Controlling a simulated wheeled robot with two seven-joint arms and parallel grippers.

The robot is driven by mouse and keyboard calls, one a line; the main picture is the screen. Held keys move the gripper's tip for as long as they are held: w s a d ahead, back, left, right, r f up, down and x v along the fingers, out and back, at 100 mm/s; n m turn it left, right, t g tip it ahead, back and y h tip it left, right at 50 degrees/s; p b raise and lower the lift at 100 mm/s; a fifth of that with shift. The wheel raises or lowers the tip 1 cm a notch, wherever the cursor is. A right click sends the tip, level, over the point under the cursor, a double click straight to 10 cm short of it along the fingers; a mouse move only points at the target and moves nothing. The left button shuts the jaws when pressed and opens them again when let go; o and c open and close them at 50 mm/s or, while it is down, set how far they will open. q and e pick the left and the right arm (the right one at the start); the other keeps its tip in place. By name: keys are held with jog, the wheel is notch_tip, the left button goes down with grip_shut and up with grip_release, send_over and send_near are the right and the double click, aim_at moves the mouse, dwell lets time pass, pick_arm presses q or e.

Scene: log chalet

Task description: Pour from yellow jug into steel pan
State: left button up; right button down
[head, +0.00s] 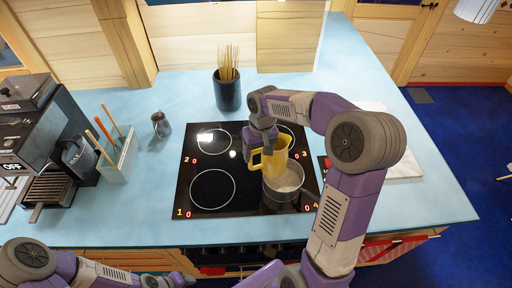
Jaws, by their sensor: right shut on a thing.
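The yellow jug (274,154) is tilted over the steel pan (283,199), its lower part overlapping the pan's opening in the head view. The pan stands on the front right ring of the black hob and has pale contents; whether anything is flowing from the jug cannot be seen. My right gripper (257,149) is shut on the jug, at its handle side, and points down. My left arm is low at the bottom left; its gripper (170,281) is at the bottom edge, and its jaws cannot be made out.
The black hob (202,206) has free rings at left. A dark pot with spaghetti (228,90) stands behind it. A small metal jug (161,125), a clear utensil holder (117,158) and a coffee machine (42,130) are at left. A white board (404,167) lies right, behind my right arm.

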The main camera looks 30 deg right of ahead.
jog(key=w+m+p, duration=0.2)
jog(key=w+d+m+p, duration=0.1)
jog(key=w+m+p, duration=0.1)
jog(key=shift+d+r, duration=0.15)
dwell(0.6)
